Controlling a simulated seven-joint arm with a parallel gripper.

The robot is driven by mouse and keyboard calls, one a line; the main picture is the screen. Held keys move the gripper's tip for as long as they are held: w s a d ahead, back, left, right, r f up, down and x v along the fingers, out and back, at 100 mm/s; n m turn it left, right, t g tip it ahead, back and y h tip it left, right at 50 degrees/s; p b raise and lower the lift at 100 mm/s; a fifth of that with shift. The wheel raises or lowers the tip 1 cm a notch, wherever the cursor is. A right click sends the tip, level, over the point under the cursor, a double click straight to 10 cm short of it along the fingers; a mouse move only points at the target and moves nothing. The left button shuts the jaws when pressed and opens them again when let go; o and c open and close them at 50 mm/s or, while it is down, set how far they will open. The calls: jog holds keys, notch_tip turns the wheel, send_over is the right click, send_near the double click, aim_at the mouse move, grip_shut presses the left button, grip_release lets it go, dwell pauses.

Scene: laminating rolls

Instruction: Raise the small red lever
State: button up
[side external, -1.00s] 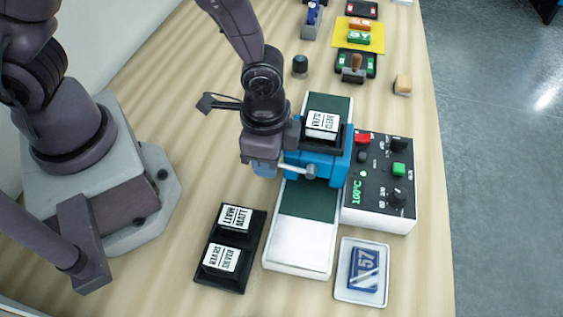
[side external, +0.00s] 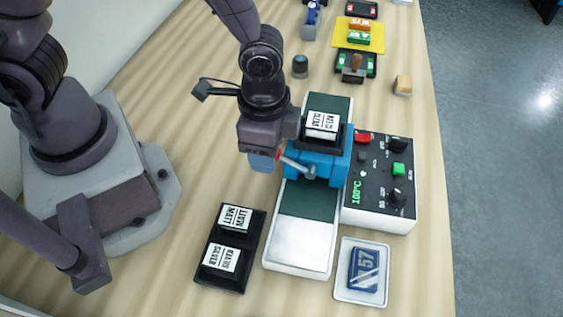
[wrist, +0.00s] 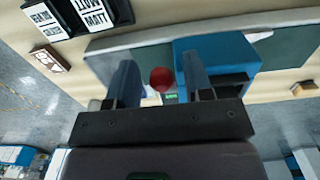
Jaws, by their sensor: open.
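The blue laminating unit (side external: 318,166) straddles a white bed with a green strip. A small lever with a grey rod (side external: 296,164) sticks out of its near side. The lever's red tip (side external: 277,155) is at the upper left end of the slanted rod, beside my gripper (side external: 263,163). In the wrist view, the lever's round red knob (wrist: 161,79) shows between the two spread fingers of my gripper (wrist: 160,72). I see a gap on both sides of the knob. The rod is hidden behind the knob there.
A control box (side external: 376,190) with a red switch, green button and dials stands right of the unit. A labelled cartridge (side external: 322,124) sits on top of the unit. A black holder (side external: 211,279) with two labelled cartridges and a white tray (side external: 345,294) lie in front.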

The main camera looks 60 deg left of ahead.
jog(key=shift+r, duration=0.15)
jog(key=shift+r, duration=2.9)
jog(key=s+a+r+n+t, duration=0.2)
jog(key=s+a+r+n, duration=0.1)
jog(key=a+r, duration=0.4)
jog(key=s+a+r+n+t, duration=0.2)
jog(key=a+r+n, duration=0.4)
jog(key=r, duration=0.4)
jog(key=shift+s+a+t, duration=0.4)
jog(key=shift+a+t, duration=0.4)
